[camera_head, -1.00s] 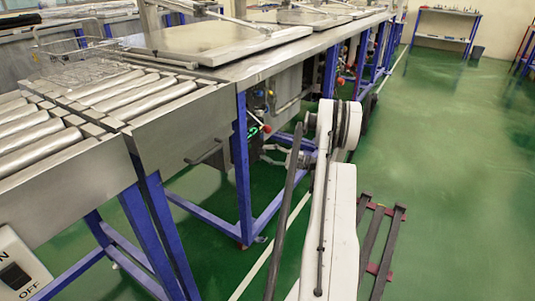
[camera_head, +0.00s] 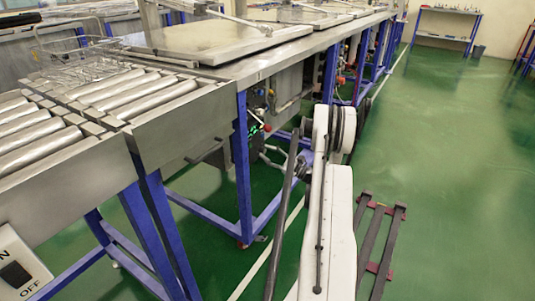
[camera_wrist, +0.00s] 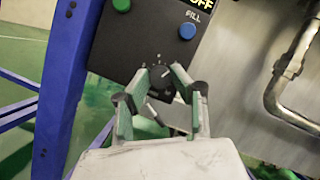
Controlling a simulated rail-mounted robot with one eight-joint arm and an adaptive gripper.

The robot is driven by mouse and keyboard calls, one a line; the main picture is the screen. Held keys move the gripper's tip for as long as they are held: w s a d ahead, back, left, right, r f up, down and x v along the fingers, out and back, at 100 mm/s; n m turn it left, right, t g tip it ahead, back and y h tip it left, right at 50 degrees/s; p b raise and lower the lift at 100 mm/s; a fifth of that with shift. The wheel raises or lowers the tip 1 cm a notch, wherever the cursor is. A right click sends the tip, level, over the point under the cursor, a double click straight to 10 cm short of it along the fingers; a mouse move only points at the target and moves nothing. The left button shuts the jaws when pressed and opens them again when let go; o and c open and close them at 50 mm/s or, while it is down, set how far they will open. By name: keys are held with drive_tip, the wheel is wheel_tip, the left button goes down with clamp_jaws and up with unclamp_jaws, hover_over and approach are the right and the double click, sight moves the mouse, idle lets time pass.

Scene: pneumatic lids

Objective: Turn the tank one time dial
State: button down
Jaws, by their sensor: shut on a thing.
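The time dial (camera_wrist: 160,82) is a dark round knob with a light pointer mark on a black control panel (camera_wrist: 128,52), seen in the wrist view. My gripper (camera_wrist: 160,88) has its two fingers on either side of the dial and is shut on it.
A blue button (camera_wrist: 187,31) marked FILL and a green button (camera_wrist: 121,5) sit above the dial. A blue frame leg (camera_wrist: 68,80) stands left and a metal pipe (camera_wrist: 290,90) right. In the head view, a roller conveyor (camera_head: 60,120) stands at left; green floor (camera_head: 450,200) is clear at right.

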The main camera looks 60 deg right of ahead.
idle(0.4)
drive_tip(key=c, duration=1.5)
unclamp_jaws()
drive_tip(key=v, duration=1.2)
